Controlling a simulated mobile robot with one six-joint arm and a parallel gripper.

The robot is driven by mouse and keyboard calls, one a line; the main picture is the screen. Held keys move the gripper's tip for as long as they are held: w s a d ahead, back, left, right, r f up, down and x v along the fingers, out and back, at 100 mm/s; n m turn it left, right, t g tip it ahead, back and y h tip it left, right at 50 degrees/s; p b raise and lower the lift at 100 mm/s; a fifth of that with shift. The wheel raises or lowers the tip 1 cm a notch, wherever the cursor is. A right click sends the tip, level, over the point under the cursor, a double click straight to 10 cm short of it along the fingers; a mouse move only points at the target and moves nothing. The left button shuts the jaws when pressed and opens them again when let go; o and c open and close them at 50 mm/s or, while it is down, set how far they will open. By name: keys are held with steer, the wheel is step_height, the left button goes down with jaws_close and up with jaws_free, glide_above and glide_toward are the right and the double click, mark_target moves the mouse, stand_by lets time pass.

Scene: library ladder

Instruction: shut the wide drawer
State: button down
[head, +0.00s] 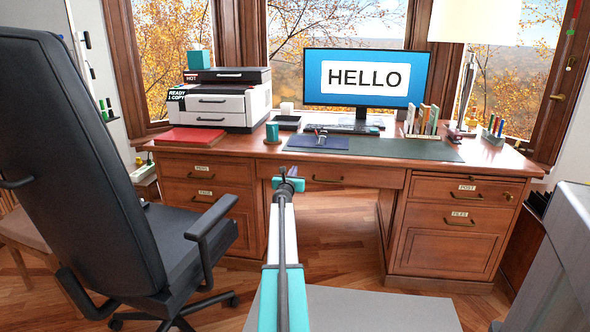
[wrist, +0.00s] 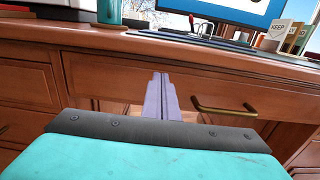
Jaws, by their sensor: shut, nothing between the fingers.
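The wide drawer (head: 365,177) is the long wooden front under the middle of the desk top, with one brass handle. Its front looks about level with the desk face; I cannot tell whether a small gap is left. In the wrist view the wide drawer (wrist: 115,78) fills the middle, its handle right of my fingers. My gripper (head: 289,172) is in front of the drawer's left part. In the wrist view my gripper (wrist: 160,82) has its fingers together, empty, pointing at the drawer front. I cannot tell whether the fingertips touch it.
A black office chair (head: 80,150) stands close on the left. Desk pedestals with drawers flank the knee space. The desk (head: 470,150) carries a monitor (head: 365,78), a printer (head: 225,105), a teal mug (head: 272,131) and a lamp. A grey block stands at the right edge.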

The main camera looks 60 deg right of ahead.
steer(key=v, duration=0.9)
stand_by(0.3)
steer(key=shift+s+a, duration=0.1)
stand_by(0.3)
